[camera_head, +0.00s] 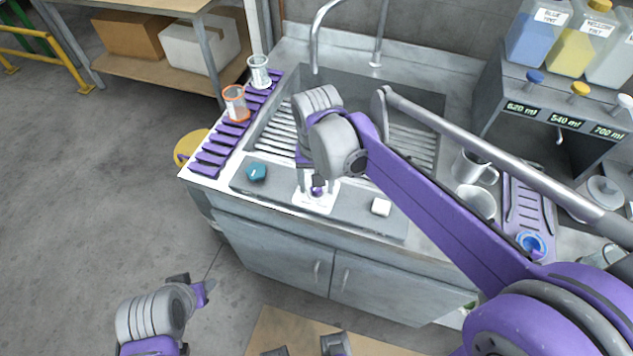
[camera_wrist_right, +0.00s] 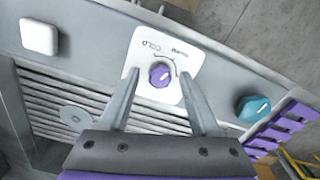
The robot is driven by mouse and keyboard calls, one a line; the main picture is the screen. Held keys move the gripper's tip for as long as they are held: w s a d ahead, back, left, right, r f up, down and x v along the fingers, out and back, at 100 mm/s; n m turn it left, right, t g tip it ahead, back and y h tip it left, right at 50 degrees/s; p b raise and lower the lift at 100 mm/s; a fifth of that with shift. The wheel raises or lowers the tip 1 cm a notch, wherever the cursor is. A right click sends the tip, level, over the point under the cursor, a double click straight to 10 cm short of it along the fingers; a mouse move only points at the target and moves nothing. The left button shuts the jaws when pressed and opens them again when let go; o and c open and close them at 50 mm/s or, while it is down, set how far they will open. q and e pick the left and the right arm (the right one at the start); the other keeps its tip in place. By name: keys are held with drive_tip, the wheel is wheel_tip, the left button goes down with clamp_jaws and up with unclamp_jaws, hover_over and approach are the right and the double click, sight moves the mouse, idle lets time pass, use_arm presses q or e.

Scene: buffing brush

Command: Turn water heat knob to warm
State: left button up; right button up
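The water heat knob (camera_wrist_right: 161,75) is purple and sits on a white plate (camera_wrist_right: 150,55) marked COLD and another word, too small to read surely, on the sink's front ledge. In the head view the knob (camera_head: 318,191) shows partly below my right gripper (camera_head: 318,188). In the right wrist view my right gripper (camera_wrist_right: 158,80) is open, with one finger on each side of the knob and a gap to it on both sides. I cannot tell how deep the fingertips reach. My left gripper (camera_head: 200,290) is low over the floor at the lower left, away from the sink; its opening is unclear.
A teal knob (camera_head: 256,172) and a white square button (camera_head: 381,207) flank the plate. Behind is the sink basin (camera_head: 430,110) with a faucet (camera_head: 316,40). Beakers stand on a purple rack at left; mugs (camera_head: 474,166) and dispensers stand at right.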

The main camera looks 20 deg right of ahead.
drive_tip(key=shift+r, duration=0.1)
wheel_tip(320, 180, up, 11)
drive_tip(key=shift+f+p, duration=0.2)
drive_tip(key=shift+p, duration=0.2)
idle(0.5)
